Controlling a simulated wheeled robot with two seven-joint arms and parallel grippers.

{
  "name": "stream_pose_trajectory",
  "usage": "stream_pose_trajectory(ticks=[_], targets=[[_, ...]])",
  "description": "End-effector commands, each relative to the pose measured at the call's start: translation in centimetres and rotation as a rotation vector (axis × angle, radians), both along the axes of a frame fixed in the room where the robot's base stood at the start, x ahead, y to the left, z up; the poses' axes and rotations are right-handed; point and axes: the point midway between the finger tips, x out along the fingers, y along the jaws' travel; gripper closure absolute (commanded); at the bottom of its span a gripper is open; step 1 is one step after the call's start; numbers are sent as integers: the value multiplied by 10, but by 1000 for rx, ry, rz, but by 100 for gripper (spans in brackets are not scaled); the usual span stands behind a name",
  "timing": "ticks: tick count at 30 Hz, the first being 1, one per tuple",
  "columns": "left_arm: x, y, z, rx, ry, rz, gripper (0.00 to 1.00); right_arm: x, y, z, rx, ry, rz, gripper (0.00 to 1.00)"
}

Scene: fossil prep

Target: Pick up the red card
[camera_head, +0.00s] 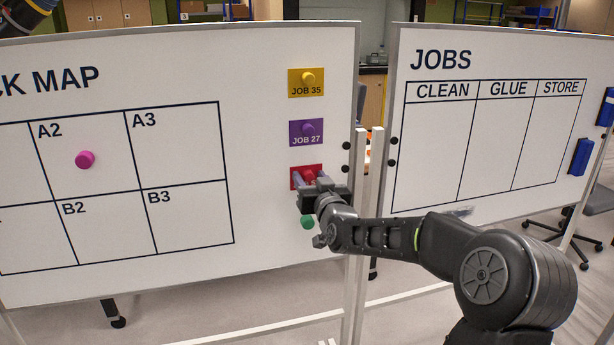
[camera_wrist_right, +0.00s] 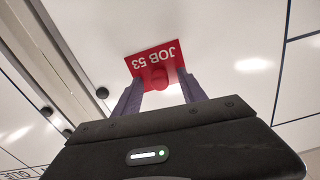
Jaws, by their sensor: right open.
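The red card (camera_head: 302,169) is on the left whiteboard near its right edge, below the purple card, with a round red knob on its front. In the right wrist view the red card (camera_wrist_right: 147,63) reads JOB 53 upside down. My right gripper (camera_head: 308,176) is at this card, partly covering its lower part. In the right wrist view the fingers of my right gripper (camera_wrist_right: 158,84) are apart, one on each side of the red knob. I cannot tell whether they touch it. My left gripper is not in view.
Above are a purple JOB 27 card (camera_head: 306,132) and a yellow JOB 35 card (camera_head: 305,82). A green knob (camera_head: 307,222) shows just below my gripper. A pink knob (camera_head: 85,160) is in cell A2. The JOBS board (camera_head: 490,205) stands to the right, its columns empty.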

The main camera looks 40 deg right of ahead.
Motion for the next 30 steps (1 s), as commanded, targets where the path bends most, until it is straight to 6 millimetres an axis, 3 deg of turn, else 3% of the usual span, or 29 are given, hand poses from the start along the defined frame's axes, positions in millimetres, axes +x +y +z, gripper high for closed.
stream_pose_trajectory(ticks=[11, 30], targets=[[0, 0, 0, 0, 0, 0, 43, 0, 0, 0, 0, 0, 0, 51], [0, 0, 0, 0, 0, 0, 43, 0, 0, 0, 0, 0, 0, 100]])
